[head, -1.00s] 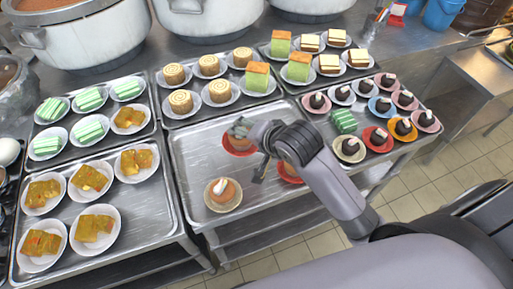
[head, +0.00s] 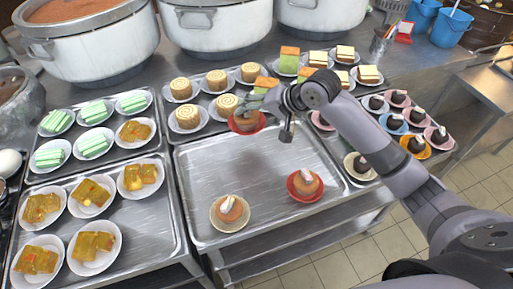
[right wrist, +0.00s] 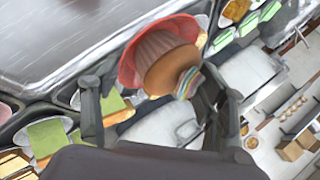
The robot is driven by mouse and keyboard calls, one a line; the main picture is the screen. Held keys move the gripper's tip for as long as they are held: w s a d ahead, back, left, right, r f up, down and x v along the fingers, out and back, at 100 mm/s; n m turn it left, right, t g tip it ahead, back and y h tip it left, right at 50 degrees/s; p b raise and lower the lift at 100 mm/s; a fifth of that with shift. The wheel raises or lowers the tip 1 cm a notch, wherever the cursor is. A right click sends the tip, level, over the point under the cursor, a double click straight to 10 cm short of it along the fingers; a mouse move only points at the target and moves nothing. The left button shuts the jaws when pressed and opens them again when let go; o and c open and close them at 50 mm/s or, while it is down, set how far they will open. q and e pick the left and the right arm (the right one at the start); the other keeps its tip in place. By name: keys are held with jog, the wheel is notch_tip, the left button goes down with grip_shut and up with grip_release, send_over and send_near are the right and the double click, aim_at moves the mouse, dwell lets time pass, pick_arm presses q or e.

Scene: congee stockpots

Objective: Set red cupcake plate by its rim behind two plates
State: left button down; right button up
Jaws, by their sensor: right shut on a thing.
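My right gripper (head: 268,112) is shut on the rim of a red plate (head: 262,121) with a brown cupcake (head: 245,122) on it. The held plate appears over the back edge of the middle front tray, seemingly raised. In the right wrist view, the red plate (right wrist: 128,72) and cupcake (right wrist: 165,62) show between the fingers (right wrist: 160,105). Two plates stand on the tray nearer the front: a beige plate (head: 230,228) with a cupcake (head: 229,208) at left, and another red plate (head: 306,198) with a cupcake (head: 307,181) at right. My left gripper is not in view.
The middle front tray (head: 265,180) is bare behind the two plates. Roll cakes (head: 188,116) on white plates stand behind it. Plates of green-striped cakes and yellow pieces fill the left trays. Dark-topped desserts on coloured plates stand at right, partly hidden by my arm. Large pots stand behind.

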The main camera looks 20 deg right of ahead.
notch_tip(320, 180, down, 12)
jog(key=shift+f, duration=0.2)
jog(key=o, duration=1.3)
jog(key=shift+r, duration=0.1)
jog(key=v, duration=1.2)
jog(key=shift+a, duration=0.1)
